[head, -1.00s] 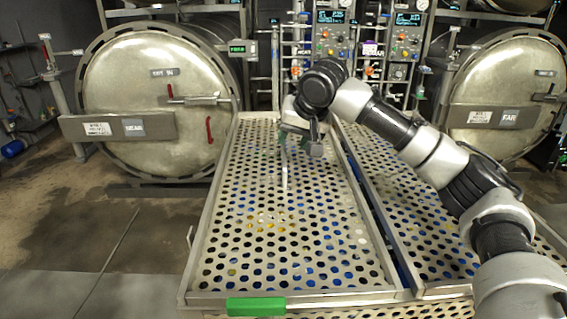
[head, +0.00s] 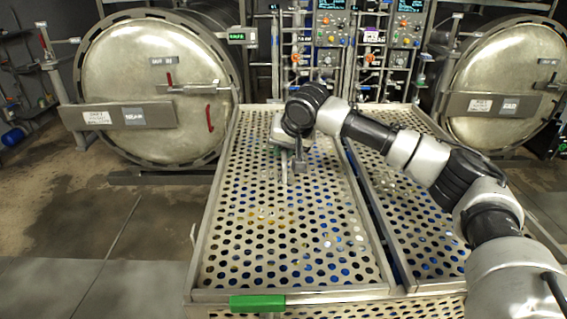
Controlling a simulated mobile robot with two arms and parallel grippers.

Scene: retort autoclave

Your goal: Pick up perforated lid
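The perforated lid (head: 270,225) is a large flat metal sheet full of round holes. It lies in front of me, with blue and yellow things showing through the holes. A second perforated panel (head: 432,230) lies beside it on the right, across a narrow gap. A green handle (head: 257,303) is at the near edge. My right gripper (head: 285,172) is above the far half of the lid, pointing down. A pale finger shows, but I cannot tell its opening or whether it touches the lid. My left gripper is not in view.
A round retort door (head: 150,85) stands at the left and another (head: 500,95) at the right. Control panels (head: 325,40) with valves stand behind the lid. The floor (head: 60,220) on the left is clear.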

